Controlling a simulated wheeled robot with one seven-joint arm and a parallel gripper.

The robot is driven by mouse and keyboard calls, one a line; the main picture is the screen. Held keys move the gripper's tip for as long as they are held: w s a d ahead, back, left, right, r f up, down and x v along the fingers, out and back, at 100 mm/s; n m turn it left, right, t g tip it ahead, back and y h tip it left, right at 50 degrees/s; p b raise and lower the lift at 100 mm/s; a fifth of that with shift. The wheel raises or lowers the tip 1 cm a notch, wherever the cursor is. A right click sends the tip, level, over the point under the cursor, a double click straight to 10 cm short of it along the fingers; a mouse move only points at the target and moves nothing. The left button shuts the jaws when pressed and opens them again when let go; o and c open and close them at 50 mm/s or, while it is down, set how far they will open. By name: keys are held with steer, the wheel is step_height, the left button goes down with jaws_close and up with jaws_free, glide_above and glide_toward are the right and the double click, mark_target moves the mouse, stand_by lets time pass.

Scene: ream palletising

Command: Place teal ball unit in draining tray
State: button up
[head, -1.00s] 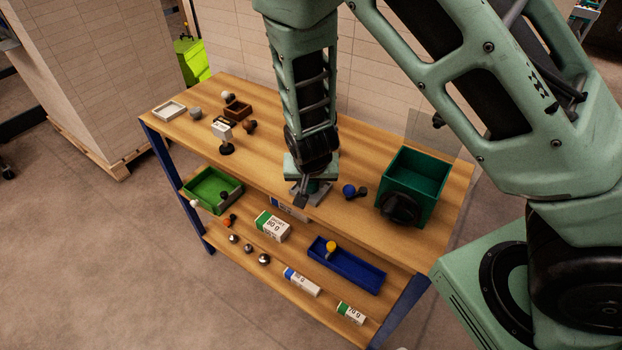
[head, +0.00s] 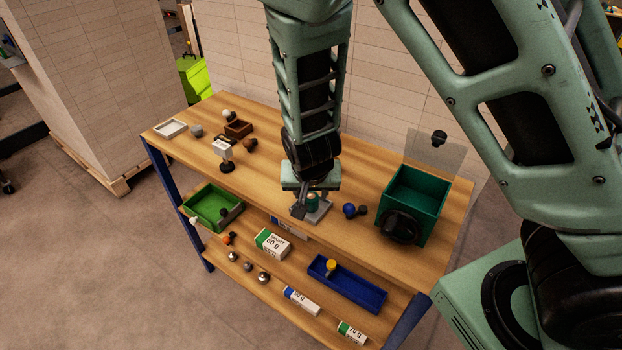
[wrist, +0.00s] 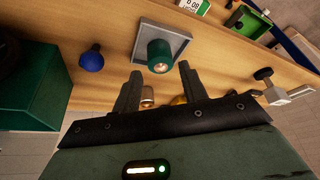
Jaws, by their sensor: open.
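A teal cylinder-like unit (wrist: 160,54) with a pale round end stands on a small square grey tray (wrist: 177,40) in the wrist view. In the head view the teal unit (head: 313,201) shows partly behind my gripper, and the grey tray (head: 322,215) lies under it on the tabletop. My gripper (wrist: 160,76) is open, its two dark fingers apart with nothing held. The teal unit lies just beyond the fingertips, roughly in line with the gap. I cannot tell any contact. In the head view my gripper (head: 305,193) is low over the tray.
A blue ball unit (head: 349,210) and a deep green bin (head: 415,188) with a black round part are to the right. A white tray (head: 171,128), a brown box (head: 238,128) and a small stand (head: 226,166) are left. The lower shelf holds green (head: 232,212) and blue (head: 345,290) trays.

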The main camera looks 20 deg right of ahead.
steer(key=s+a+r+n+g+y, duration=0.1)
steer(key=s+a+r+n+g, duration=0.1)
steer(key=s+r+n, duration=0.4)
steer(key=s+a+r+n+g+y+p, duration=0.1)
steer(key=s+a+r+n+g, duration=0.1)
steer(key=s+r+n, duration=0.4)
steer(key=s+a+r, duration=0.1)
steer(key=s+r, duration=0.4)
steer(key=s, duration=0.5)
steer(key=shift+s+a+r, duration=0.15)
steer(key=shift+s+r, duration=0.15)
steer(key=shift+s, duration=0.1)
step_height(320, 180, down, 5)
steer(key=b, duration=0.4)
steer(key=shift+r, duration=0.1)
